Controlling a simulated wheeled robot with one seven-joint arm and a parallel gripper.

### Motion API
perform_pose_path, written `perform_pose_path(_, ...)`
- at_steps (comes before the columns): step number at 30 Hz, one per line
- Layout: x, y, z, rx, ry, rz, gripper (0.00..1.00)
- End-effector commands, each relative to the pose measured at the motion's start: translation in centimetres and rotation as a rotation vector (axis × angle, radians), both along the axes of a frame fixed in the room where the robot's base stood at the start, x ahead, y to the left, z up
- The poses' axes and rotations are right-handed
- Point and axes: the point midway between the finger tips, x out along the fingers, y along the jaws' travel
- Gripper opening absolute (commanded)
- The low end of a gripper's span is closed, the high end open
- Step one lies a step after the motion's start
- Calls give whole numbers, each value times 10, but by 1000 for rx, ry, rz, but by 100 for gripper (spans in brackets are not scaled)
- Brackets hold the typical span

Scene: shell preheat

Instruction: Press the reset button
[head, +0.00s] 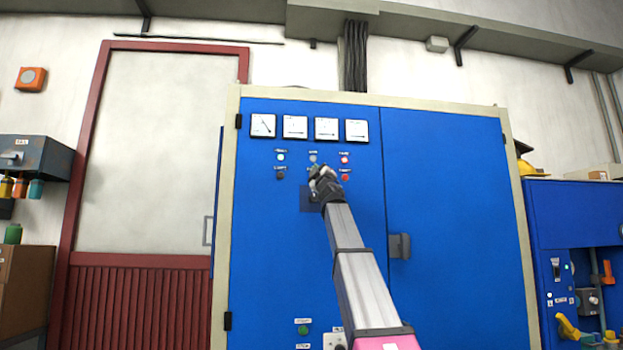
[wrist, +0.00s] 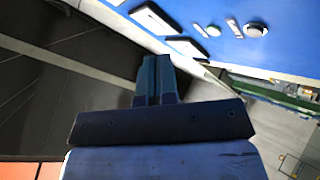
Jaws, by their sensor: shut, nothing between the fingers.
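A blue cabinet (head: 450,200) carries two rows of small round lights or buttons with labels too small to read, so I cannot tell which is the reset button. The lower row shows a dark button (head: 280,175) at left and a red button (head: 345,177) at right; the middle spot is largely hidden behind my gripper. My gripper (head: 317,172) is in front of this panel, and I cannot tell whether it touches. In the wrist view my gripper (wrist: 153,62) is shut and empty, with a round button (wrist: 256,30) on the blue face at upper right.
Several white gauges (head: 295,127) sit above the buttons. A green button (head: 303,329) is low on the cabinet. A grey door handle (head: 399,246) sticks out right of my arm. A red-framed door (head: 150,160) stands left, and another blue unit (head: 575,215) right.

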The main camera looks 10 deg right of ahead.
Motion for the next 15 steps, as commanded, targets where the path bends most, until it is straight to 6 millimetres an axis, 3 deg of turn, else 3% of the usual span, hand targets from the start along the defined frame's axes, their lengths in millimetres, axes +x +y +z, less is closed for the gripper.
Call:
perform_pose_path(10,1,0,0,-1,-1,1,0)
perform_pose_path(15,10,0,1,1,0,1,0)
